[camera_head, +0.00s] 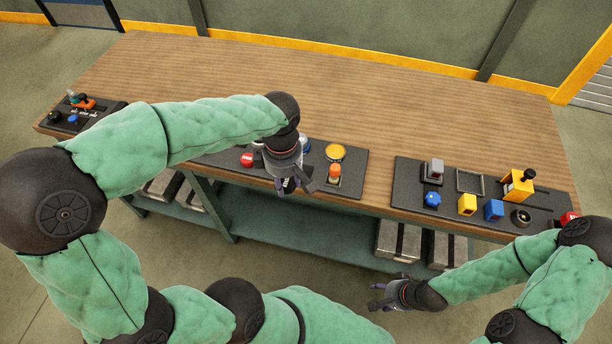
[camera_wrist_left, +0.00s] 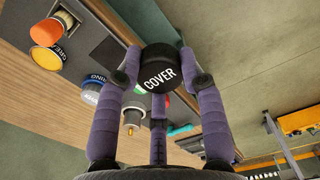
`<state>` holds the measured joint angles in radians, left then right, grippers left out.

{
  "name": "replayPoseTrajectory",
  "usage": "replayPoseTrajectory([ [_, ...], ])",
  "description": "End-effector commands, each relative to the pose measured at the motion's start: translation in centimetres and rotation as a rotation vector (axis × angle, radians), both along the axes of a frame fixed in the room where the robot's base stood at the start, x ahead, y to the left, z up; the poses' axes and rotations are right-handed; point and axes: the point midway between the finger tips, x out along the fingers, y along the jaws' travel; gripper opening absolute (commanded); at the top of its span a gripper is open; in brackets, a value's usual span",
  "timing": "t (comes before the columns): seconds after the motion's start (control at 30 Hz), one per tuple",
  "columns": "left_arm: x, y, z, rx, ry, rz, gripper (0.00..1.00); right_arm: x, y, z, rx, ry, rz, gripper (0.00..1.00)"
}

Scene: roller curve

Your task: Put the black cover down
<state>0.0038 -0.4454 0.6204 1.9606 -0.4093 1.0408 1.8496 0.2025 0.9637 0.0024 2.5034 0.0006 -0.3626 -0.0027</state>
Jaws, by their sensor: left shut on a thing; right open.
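My left gripper (camera_head: 294,184) is over the front edge of the middle panel. It is shut on the black cover (camera_wrist_left: 165,78), a round black cap with the white word "COVER", held between its purple fingers in the left wrist view. In the head view the cover is mostly hidden by the gripper. My right gripper (camera_head: 380,296) is open and empty, low in front of the table.
The middle panel (camera_head: 352,185) carries a yellow button (camera_head: 335,152), an orange knob (camera_head: 334,171) and a red button (camera_head: 246,159). A right panel (camera_head: 409,178) holds several coloured parts. A small panel (camera_head: 60,132) lies far left. The table's back (camera_head: 300,75) is bare.

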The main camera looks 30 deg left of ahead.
Motion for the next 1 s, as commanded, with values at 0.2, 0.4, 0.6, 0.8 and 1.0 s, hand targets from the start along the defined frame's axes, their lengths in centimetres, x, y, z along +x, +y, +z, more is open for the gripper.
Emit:
replayPoseTrajectory([
  [0.2, 4.2, 1.1, -2.3, 0.000, 0.004, 0.002, 0.00, 0.0, 0.0, -1.3, 0.000, 0.000, 0.000, 0.54],
  [0.4, 8.1, 2.1, -4.3, 0.000, 0.004, 0.002, 0.00, 0.0, 0.0, -2.2, 0.000, 0.000, 0.000, 0.54],
  [0.6, 10.5, 2.7, -7.4, 0.000, 0.003, 0.000, 0.00, 0.0, 0.0, -3.3, 0.000, 0.000, 0.000, 0.54],
  [0.8, 11.6, 3.0, -8.5, 0.000, 0.001, 0.000, 0.00, 0.0, 0.0, -3.6, 0.000, 0.000, 0.000, 0.54],
  [1.0, 12.6, 3.2, -9.9, 0.000, 0.002, 0.000, 0.00, 0.0, 0.0, -4.1, 0.000, 0.000, 0.000, 0.54],
])
